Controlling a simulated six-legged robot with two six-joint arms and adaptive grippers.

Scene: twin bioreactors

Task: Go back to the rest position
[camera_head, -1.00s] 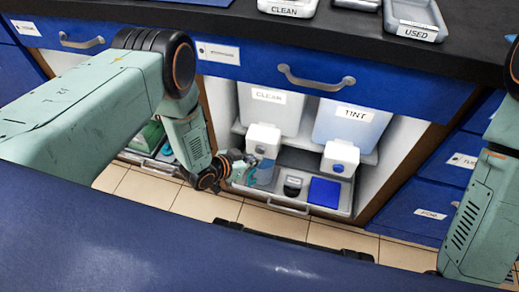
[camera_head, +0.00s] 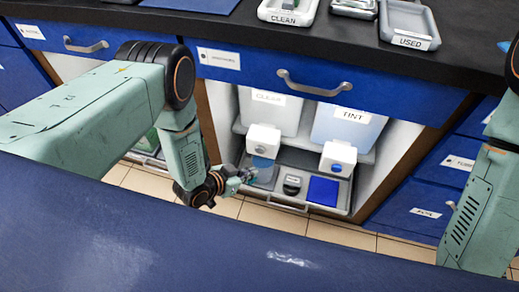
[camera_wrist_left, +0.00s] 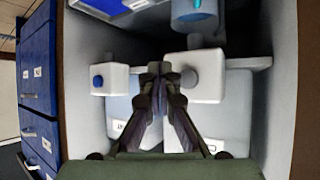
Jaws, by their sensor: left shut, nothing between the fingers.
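My left gripper (camera_head: 247,174) is shut and empty, in front of the open cabinet near the tray's left part. In the left wrist view its fingertips (camera_wrist_left: 156,70) meet between two white dispensers. A clear bluish container (camera_head: 262,172) stands under the left dispenser (camera_head: 263,141), just beyond the gripper; part of it also shows at the top of the wrist view (camera_wrist_left: 194,18). Touching or apart cannot be told, but nothing shows between the fingers. My right arm shows at the right edge; its gripper is out of view.
The right dispenser (camera_head: 338,158) hangs over a pulled-out tray (camera_head: 260,194) with a blue pad (camera_head: 323,191) and a dark labelled item (camera_head: 292,184). The black countertop (camera_head: 225,40) is above; tiled floor lies in front.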

